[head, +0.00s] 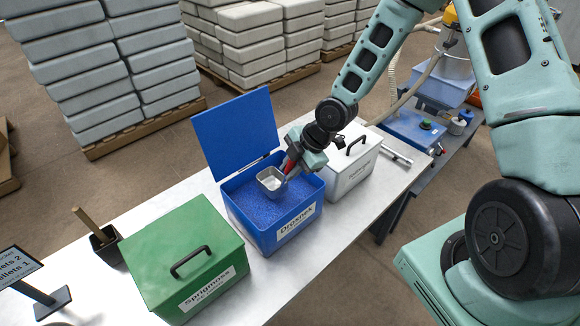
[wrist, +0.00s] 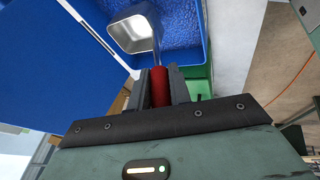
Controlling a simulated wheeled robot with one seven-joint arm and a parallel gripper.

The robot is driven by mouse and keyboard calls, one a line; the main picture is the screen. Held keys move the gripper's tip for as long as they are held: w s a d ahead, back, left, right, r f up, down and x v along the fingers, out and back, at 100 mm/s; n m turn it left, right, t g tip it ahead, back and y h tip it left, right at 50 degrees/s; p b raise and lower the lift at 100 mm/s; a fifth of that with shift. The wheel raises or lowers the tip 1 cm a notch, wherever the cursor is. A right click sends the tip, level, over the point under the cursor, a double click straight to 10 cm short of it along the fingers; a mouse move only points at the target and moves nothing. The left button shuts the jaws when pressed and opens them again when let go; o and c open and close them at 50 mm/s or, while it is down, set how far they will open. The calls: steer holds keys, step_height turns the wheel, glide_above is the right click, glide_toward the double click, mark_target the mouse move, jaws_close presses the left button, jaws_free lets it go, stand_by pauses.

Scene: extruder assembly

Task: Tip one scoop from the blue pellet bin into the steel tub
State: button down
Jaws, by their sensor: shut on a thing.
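The blue pellet bin (head: 262,238) stands open on the table in the head view, its lid (head: 235,130) raised at the back and blue pellets (head: 250,200) inside. My gripper (head: 291,162) is over the bin's right part, shut on the red handle (wrist: 160,87) of a metal scoop (head: 270,180). The scoop's pan is over the pellets; its bright inner metal shows in the wrist view (wrist: 138,34), and I see no pellets in it. Whether the pan touches the pellets is unclear. I cannot make out the steel tub for certain.
A closed green bin (head: 185,255) stands left of the blue bin and a closed white bin (head: 350,170) right of it. A dark holder (head: 105,245) with a wooden handle and a sign (head: 20,275) are at the left. The front table strip is clear.

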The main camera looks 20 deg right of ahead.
step_height(320, 180, down, 11)
steer(key=b, duration=0.8)
steer(key=shift+b, duration=0.35)
steer(key=shift+f, duration=0.2)
steer(key=shift+f+b, duration=0.65)
steer(key=shift+f, duration=0.1)
steer(key=shift+s+f, duration=0.1)
stand_by(1.2)
step_height(320, 180, up, 16)
steer(key=p, duration=1.3)
steer(key=shift+f+p, duration=0.2)
steer(key=shift+p, duration=0.15)
steer(key=shift+r, duration=0.1)
stand_by(0.3)
